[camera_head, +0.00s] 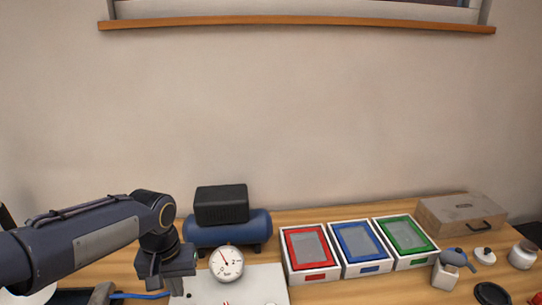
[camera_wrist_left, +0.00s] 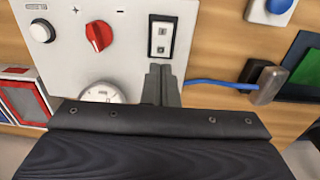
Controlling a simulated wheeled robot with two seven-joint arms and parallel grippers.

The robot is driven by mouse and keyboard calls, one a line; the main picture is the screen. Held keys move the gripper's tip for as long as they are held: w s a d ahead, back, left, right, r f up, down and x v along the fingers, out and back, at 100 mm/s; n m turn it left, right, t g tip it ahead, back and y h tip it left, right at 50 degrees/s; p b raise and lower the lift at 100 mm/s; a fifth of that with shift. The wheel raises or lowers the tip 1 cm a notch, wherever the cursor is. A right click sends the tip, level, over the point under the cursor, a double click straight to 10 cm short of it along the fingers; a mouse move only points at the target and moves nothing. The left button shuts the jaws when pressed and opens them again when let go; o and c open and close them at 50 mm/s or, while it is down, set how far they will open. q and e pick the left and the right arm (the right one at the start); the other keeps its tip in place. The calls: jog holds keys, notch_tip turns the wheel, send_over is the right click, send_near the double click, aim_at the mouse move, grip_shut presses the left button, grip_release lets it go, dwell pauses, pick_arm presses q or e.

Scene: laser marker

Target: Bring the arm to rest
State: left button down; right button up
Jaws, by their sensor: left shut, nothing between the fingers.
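My left arm comes in from the left in the head view, dark blue and grey, bent down at the wrist. Its gripper (camera_head: 177,286) hangs over the left edge of the white control panel (camera_head: 205,290). In the left wrist view the two fingers (camera_wrist_left: 160,72) are together with nothing between them. Their tips appear just below the black-and-white rocker switch (camera_wrist_left: 163,38) on the panel. I cannot tell whether they touch it. My right gripper is in neither view.
A round gauge (camera_head: 226,263), blue tank (camera_head: 235,230) and black box (camera_head: 221,204) stand behind the panel. A red knob (camera_wrist_left: 98,36) is on it. A blue cable (camera_wrist_left: 215,86) runs beside the fingers. Red (camera_head: 309,248), blue (camera_head: 360,242) and green (camera_head: 404,234) trays stand right.

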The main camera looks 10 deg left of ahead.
pick_arm(q)
jog(key=s+d+t+h, duration=0.1)
jog(key=s+d+t, duration=0.1)
jog(key=s, duration=0.6)
jog(key=s+d+r+m+t+h, duration=0.1)
jog(key=s+d+t+h, duration=0.1)
jog(key=s, duration=0.6)
jog(key=shift+t, duration=0.7)
